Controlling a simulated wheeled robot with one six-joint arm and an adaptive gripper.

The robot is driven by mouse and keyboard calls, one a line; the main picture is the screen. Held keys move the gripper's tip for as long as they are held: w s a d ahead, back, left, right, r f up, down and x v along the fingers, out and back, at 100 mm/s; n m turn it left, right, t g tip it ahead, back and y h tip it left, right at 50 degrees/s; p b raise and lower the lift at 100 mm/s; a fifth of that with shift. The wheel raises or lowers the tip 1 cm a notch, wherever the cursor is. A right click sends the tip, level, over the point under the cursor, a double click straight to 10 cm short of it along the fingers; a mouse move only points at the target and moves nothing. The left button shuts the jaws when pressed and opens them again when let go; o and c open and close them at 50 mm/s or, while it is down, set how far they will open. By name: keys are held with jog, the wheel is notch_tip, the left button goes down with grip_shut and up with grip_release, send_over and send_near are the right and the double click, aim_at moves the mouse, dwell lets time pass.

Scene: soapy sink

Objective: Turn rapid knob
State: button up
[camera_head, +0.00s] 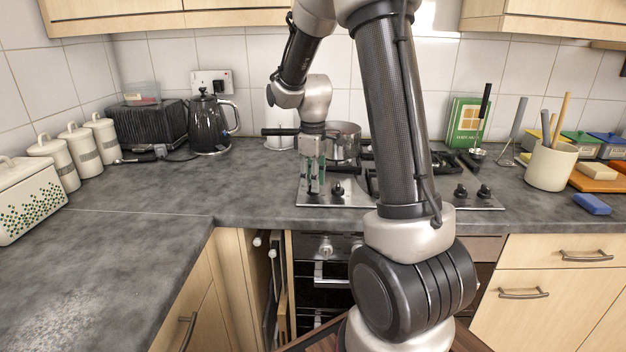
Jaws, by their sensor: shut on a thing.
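My gripper (315,183) points straight down at the front left of the gas hob (348,202). Its fingers are shut on a hob control knob, which they mostly hide. A second dark knob (338,189) stands on the hob just to the right of the fingers, apart from them. More dark knobs (460,191) sit at the hob's front right. I cannot read any knob labels, so I cannot tell which one is the rapid knob. My arm hides the middle of the hob.
A steel pan (343,140) stands on the hob behind my gripper, its dark handle (281,132) reaching left. A black kettle (208,123) stands farther left. A utensil pot (549,164) stands right of the hob. The left worktop (120,240) is clear.

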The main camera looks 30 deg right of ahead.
jog(key=shift+n, duration=1.5)
jog(key=o, duration=1)
notch_tip(320, 180, up, 12)
jog(key=shift+r, duration=0.1)
